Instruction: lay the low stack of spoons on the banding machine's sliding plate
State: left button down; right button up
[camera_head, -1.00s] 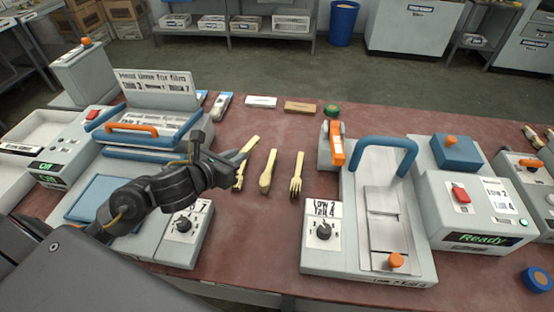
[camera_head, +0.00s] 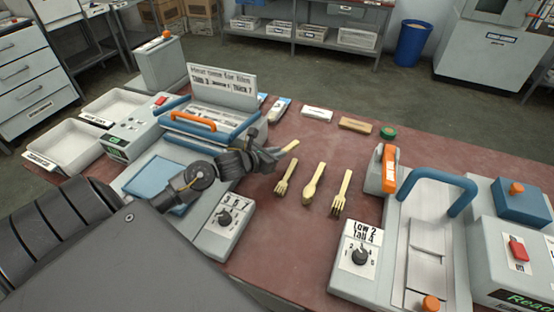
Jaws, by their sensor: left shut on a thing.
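My left gripper (camera_head: 278,154) is shut on a pale wooden piece (camera_head: 292,145). Only one end of the piece shows past the fingers, so I cannot tell if it is the low spoon stack. On the red table just right of the gripper lie a fork stack (camera_head: 285,179), a spoon stack (camera_head: 313,185) and another fork stack (camera_head: 341,193), side by side. The right-hand machine has a blue arched handle and a metal sliding plate (camera_head: 427,240) with an orange knob; the plate looks bare. My right gripper is out of view.
The left machine with a blue-framed lid (camera_head: 213,122) and a dial box (camera_head: 229,216) stands beside my left arm. An orange-handled tool (camera_head: 389,165) stands by the plate. A wooden block (camera_head: 355,125) and green roll (camera_head: 388,132) lie behind. Table between machines is partly clear.

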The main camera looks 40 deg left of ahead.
pick_arm(q)
jog(key=shift+w+a+f, duration=0.1)
jog(key=shift+a+f, duration=0.05)
jog(key=shift+f, duration=0.05)
jog(key=shift+f+p, duration=0.55)
jog(key=shift+f, duration=1.05)
jog(key=shift+f, duration=0.1)
jog(key=c, duration=1.4)
grip_release()
